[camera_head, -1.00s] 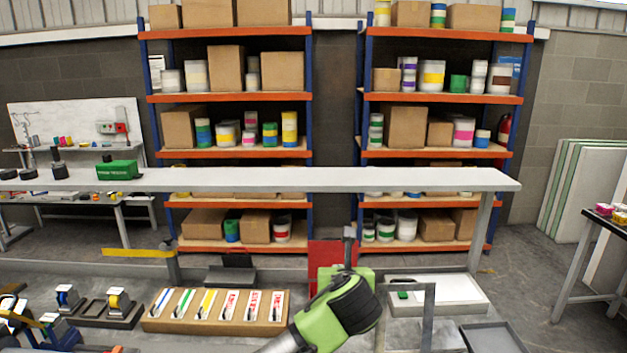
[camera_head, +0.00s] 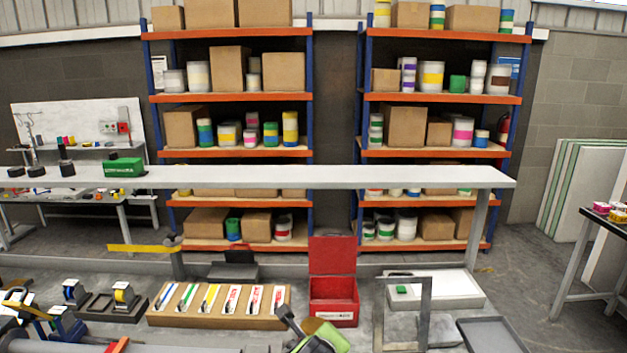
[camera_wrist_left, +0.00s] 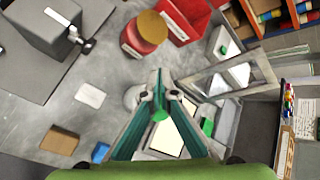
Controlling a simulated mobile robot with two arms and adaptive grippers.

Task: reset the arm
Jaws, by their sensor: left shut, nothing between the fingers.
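My left arm shows at the bottom centre of the head view as a green link with a dark part beside it; the fingertips cannot be made out there. In the left wrist view my left gripper (camera_wrist_left: 160,92) points away from the camera with its teal fingers closed together at the tips. It holds nothing and hangs above the grey bench top. My right arm and gripper are in neither view.
A red open box (camera_head: 334,300) stands behind the arm, with a rack of labelled tools (camera_head: 218,302) to its left. A grey upright frame (camera_head: 427,310) and white tray (camera_head: 462,286) are on the right.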

